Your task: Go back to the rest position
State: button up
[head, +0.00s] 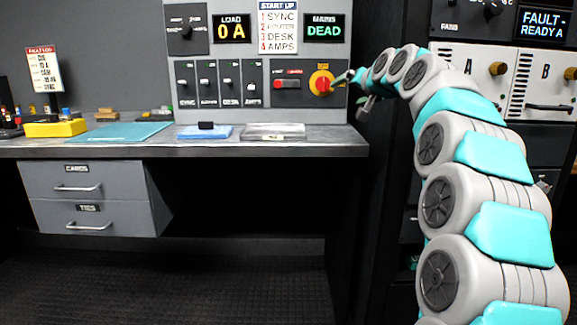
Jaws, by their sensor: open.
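My arm rises along the right side of the head view and bends over to the left at the top. My gripper (354,90) is at its far end, small in the picture, in front of the right edge of the wall control panel. It is open and I see nothing between its fingers. In the picture it is just right of the red rotary switch (321,82) on its yellow plate. I cannot tell whether a finger touches the switch.
The panel (215,103) has several toggles, a "0 A" display (231,29) and a "DEAD" display (324,30). The desk (340,140) below bears a yellow box (55,128), teal mat (120,133) and blue pad (204,133). A rack (463,60) stands right. Floor in front is clear.

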jog(key=s+a+f+n+g, duration=0.2)
jog(key=s+a+f+g, duration=0.15)
jog(key=s+f, duration=0.75)
jog(key=s+a+f+n+g, duration=0.1)
jog(key=s+a+f+g, duration=0.25)
jog(key=s+f, duration=0.75)
jog(key=s+d+f+g+h, duration=0.1)
jog(key=s+f, duration=0.5)
jog(key=s, duration=0.6)
jog(key=s+d+f+g+h, duration=0.1)
jog(key=s+d+f+g, duration=0.2)
jog(key=s, duration=1)
jog(key=s+d+f+n+g+h, duration=0.1)
jog(key=s+f+g, duration=0.4)
jog(key=s+f, duration=0.5)
jog(key=s+d, duration=0.1)
jog(key=s, duration=0.2)
jog(key=shift+s+f+h, duration=0.2)
jog(key=shift+f+h, duration=0.1)
jog(key=shift+f, duration=0.05)
